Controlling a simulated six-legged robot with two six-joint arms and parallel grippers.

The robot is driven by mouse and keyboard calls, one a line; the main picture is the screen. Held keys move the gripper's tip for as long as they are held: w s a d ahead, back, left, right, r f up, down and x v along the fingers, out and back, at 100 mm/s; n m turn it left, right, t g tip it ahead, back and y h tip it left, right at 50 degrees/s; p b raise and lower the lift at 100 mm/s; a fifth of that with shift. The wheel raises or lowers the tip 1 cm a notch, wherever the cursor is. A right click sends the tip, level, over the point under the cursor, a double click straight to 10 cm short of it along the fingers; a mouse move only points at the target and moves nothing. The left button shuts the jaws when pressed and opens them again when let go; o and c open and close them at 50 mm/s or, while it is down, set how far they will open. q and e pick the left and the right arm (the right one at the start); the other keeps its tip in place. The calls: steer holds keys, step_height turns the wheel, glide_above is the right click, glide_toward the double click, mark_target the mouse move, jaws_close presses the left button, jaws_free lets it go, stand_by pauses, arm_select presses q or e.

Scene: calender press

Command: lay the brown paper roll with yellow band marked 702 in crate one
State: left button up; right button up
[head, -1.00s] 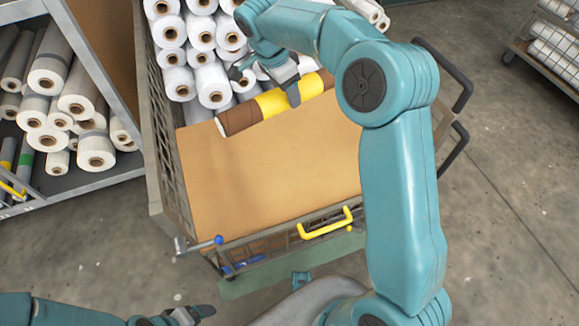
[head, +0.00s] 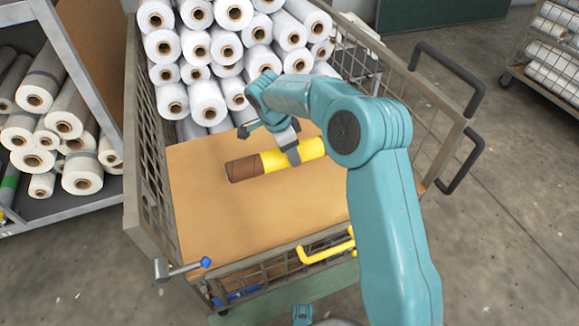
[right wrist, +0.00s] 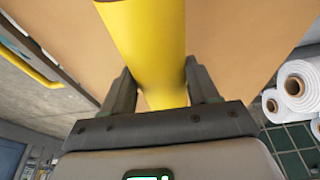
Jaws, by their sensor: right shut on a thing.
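The brown paper roll with a yellow band (head: 245,170) lies roughly level over the tan board inside a wire-sided cart (head: 270,275). My right gripper (head: 291,156) is shut on the yellow part; the right wrist view shows the yellow surface (right wrist: 148,45) between its two fingers. I cannot tell whether the roll touches the board. No 702 marking is readable, and no label shows which container is crate one. My left gripper is not in view.
White rolls (head: 207,100) are stacked at the back of the cart. A shelf with grey and white rolls (head: 68,115) stands at left. The tan board (head: 270,215) is bare in front of the roll. A yellow handle (head: 325,252) is on the cart's front.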

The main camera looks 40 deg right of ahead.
mark_target(289, 164)
step_height(289, 164, down, 5)
steer(key=shift+f+b, duration=0.2)
steer(key=shift+b, duration=0.7)
steer(key=shift+f, duration=0.15)
steer(key=o, duration=1.4)
steer(key=shift+r, duration=0.3)
steer(key=p+v, duration=0.4)
steer(key=v, duration=0.7)
steer(key=shift+r, duration=0.35)
